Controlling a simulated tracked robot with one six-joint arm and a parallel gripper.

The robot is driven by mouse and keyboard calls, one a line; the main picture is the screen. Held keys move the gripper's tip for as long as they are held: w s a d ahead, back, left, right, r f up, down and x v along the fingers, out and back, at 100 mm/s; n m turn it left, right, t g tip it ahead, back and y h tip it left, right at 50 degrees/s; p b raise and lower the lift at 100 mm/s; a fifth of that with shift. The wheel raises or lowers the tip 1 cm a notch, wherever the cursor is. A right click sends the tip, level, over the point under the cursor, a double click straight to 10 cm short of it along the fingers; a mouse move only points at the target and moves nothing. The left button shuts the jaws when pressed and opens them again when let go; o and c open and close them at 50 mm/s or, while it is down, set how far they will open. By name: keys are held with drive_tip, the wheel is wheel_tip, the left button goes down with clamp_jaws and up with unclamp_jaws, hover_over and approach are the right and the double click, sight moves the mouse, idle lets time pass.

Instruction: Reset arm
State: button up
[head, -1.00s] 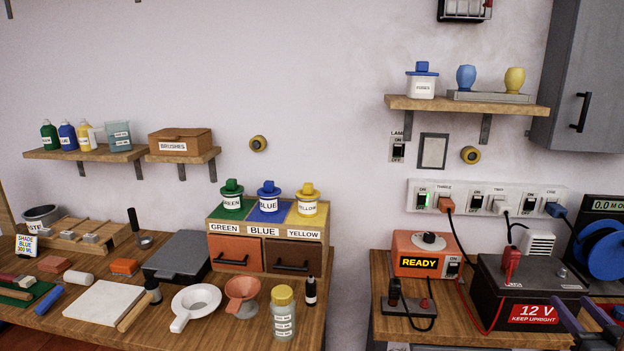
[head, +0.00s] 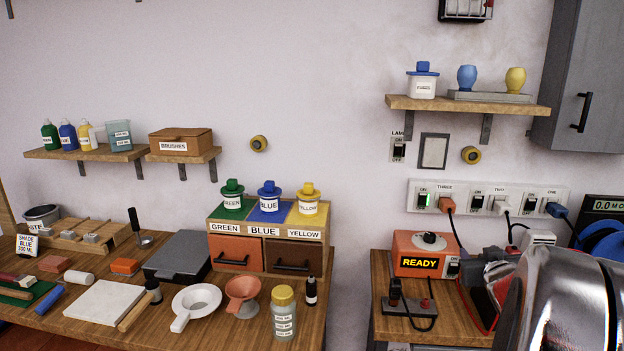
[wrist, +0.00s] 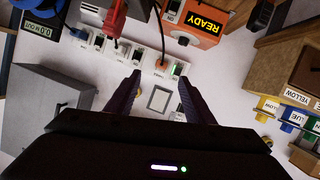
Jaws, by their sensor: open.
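My gripper (wrist: 160,82) shows in the wrist view with its two dark fingers spread apart and nothing between them. The wall strip of switches and a grey-framed plate (wrist: 160,99) lie beyond the fingers, which touch nothing that I can see. In the head view a shiny metal part of my arm fills the lower right corner. I cannot make out the fingers there.
My arm hides most of the 12 V battery. The orange READY box (head: 427,255) stands left of it, below the switch strip (head: 487,199). The left bench holds three paint tins on a drawer box (head: 268,247). A grey cabinet (head: 580,80) hangs upper right.

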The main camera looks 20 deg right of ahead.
drive_tip(key=a+n+g+y, duration=0.1)
drive_tip(key=a+g+y, duration=0.25)
drive_tip(key=a, duration=2.35)
drive_tip(key=s+a+f+n+y, duration=0.1)
drive_tip(key=s+a+y, duration=0.1)
drive_tip(key=s+a, duration=0.2)
drive_tip(key=s+a+f+n+g+y, duration=0.1)
drive_tip(key=s+a, duration=0.3)
drive_tip(key=a, duration=0.6)
drive_tip(key=s+a+f+n+g+y, duration=0.1)
drive_tip(key=s+a+f+n+y, duration=0.1)
drive_tip(key=a, duration=0.5)
drive_tip(key=shift+s+f+y, duration=0.25)
drive_tip(key=shift+s+y, duration=0.2)
drive_tip(key=shift+s, duration=0.55)
